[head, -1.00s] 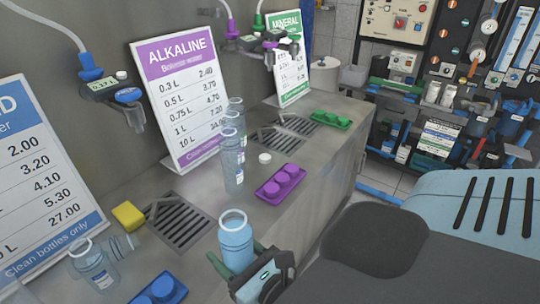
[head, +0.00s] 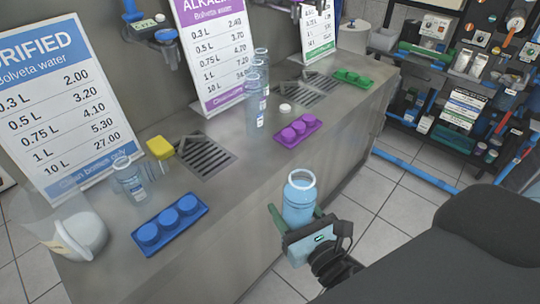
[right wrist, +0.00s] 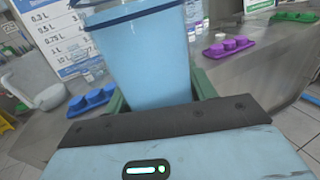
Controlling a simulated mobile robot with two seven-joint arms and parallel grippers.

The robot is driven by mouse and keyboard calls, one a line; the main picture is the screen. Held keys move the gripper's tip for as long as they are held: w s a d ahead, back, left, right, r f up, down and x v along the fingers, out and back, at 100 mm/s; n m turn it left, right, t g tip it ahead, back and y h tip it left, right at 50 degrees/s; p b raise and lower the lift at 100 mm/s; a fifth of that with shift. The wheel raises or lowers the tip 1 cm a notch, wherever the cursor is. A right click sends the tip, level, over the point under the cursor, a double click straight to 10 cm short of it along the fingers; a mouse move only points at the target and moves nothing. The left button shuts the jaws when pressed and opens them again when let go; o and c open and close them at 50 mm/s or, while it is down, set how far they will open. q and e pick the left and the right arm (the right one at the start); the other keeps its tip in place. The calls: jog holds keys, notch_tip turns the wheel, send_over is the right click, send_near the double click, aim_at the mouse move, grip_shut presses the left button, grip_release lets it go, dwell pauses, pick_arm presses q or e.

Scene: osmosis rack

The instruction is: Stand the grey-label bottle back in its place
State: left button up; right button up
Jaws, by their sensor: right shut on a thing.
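My right gripper (head: 300,222) is shut on a light-blue open-mouthed bottle (head: 299,196), held roughly upright beyond the counter's front edge. The bottle fills the middle of the right wrist view (right wrist: 145,55), between the green fingers of the gripper (right wrist: 160,98). No label shows on its visible side, so I cannot tell whether it is the grey-label one. Several clear bottles (head: 254,104) stand in a row by the alkaline sign. Another clear bottle (head: 129,184) with a pale label stands at the left, with a second bottle-like shape partly hidden beside it. My left gripper is out of view.
The counter (head: 235,185) carries a blue cap tray (head: 168,225), a purple tray (head: 297,131), a green tray (head: 354,77), drain grates (head: 206,155), a yellow sponge (head: 160,147) and a white cap (head: 285,108). A white rounded object (head: 82,235) sits at the near left corner.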

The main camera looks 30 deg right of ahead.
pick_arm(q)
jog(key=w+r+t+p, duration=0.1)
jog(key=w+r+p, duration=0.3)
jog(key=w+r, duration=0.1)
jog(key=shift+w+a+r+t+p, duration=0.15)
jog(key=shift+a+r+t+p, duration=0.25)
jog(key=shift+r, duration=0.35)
pick_arm(e)
jog(key=w+d+r, duration=0.2)
jog(key=w, duration=1.5)
jog(key=shift+d+r+h, duration=0.15)
jog(key=shift+h, duration=0.15)
